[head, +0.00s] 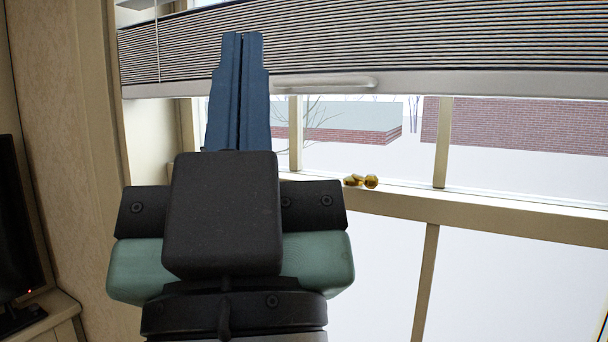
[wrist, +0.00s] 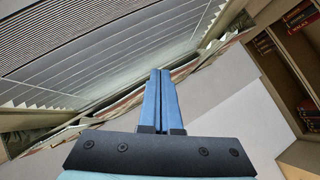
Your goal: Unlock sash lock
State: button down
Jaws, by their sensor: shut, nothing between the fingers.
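The sash lock (head: 361,181) is a small brass-coloured fitting on the window's middle rail, right of my gripper in the head view. My gripper (head: 242,38) points upward in front of the window, with its blue fingers together and nothing between them. Its fingertips overlap the lower part of the blind in the picture, above and to the left of the lock. The fingers also show shut in the wrist view (wrist: 160,74), where the lock is not in view.
A slatted blind (head: 420,45) with a pale bottom rail covers the upper window. The window's middle rail (head: 480,210) runs across below it. A dark screen (head: 18,220) stands at the far left. Shelves with books (wrist: 300,25) show at the right of the wrist view.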

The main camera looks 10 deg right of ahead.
aim_at(360, 178)
jog(key=w+d+f+m+g+h+p, duration=0.3)
jog(key=w+d+f+m+g+p, duration=0.1)
jog(key=d+m, duration=0.5)
jog(key=w+d+f+m+g+h+p, duration=0.3)
jog(key=w+d+f+m+g+p, duration=0.1)
jog(key=w+d+f+m, duration=0.3)
jog(key=d+f+m+g, duration=0.1)
jog(key=d+m, duration=0.1)
jog(key=m, duration=0.1)
jog(key=shift+d+f+m+g+p, duration=0.3)
jog(key=shift+d+f+m+g, duration=0.05)
jog(key=shift+m+g, duration=0.05)
jog(key=r+p+x, duration=0.1)
jog(key=p+x, duration=0.3)
jog(key=x, duration=0.6)
jog(key=a, duration=0.1)
jog(key=a+f+p, duration=0.1)
jog(key=a, duration=0.2)
jog(key=shift+s+f+p, duration=0.1)
jog(key=shift+f+p, duration=0.15)
jog(key=shift+p, duration=0.05)
jog(key=shift+h, duration=0.4)
